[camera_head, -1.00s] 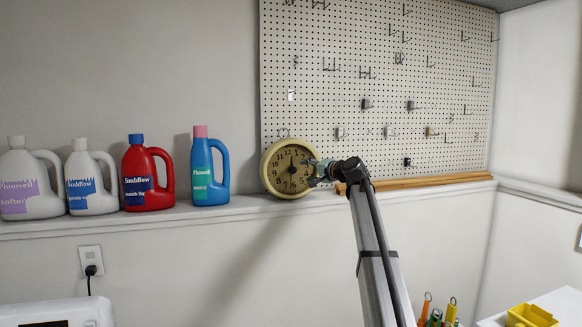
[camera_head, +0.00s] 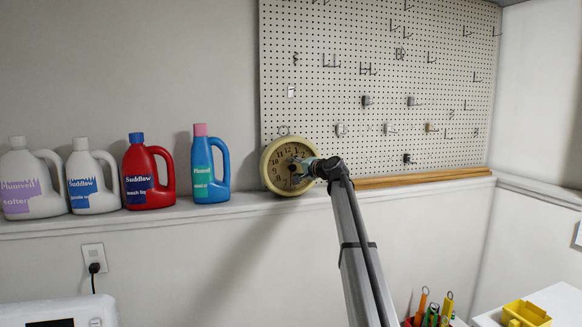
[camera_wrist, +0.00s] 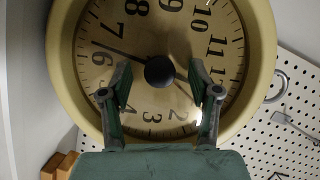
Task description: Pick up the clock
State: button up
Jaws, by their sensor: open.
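The clock (camera_head: 271,176) is round, with a cream rim and a tan face with black numerals. It stands upright on the ledge, against the pegboard's lower left corner. In the wrist view the clock (camera_wrist: 160,110) fills most of the picture, with its dark centre hub between and beyond my fingers. My gripper (camera_head: 296,167) is in front of the clock's right half in the head view. In the wrist view my gripper (camera_wrist: 161,92) is open, one finger on each side of the hub. I cannot tell whether the fingertips touch the face.
The blue bottle (camera_head: 203,175) stands left of the clock, with the red bottle (camera_head: 138,180) and white bottles farther left on the ledge (camera_head: 240,204). The pegboard (camera_head: 380,60) with small hooks rises behind. A wooden strip (camera_head: 440,178) runs along the ledge to the right.

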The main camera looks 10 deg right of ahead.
grip_shut()
jog(key=shift+r, duration=0.1)
